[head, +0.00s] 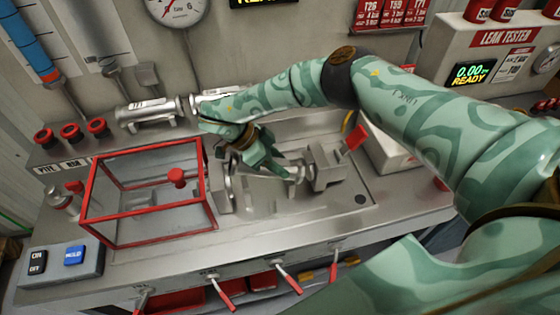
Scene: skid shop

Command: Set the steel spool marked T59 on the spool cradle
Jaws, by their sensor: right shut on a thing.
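My right gripper (268,162) reaches in from the right, low over the middle of the steel bench. It is shut on a steel part, apparently a spool (292,173), which is largely hidden by the fingers. The held part is between a steel upright on the left and a clamp block (327,168) with a red handle on the right. I cannot tell if it touches them. Another steel spool (150,114) lies on a support along the back wall, with a further one (205,101) partly behind my arm. No T59 mark is legible on any spool. My left gripper is out of view.
A clear box with a red frame (143,191) stands just left of the gripper, its near edges close. Red knobs (71,131) line the back left. A leak tester (497,65) stands at the back right. Red-handled levers (288,279) stick out along the bench front.

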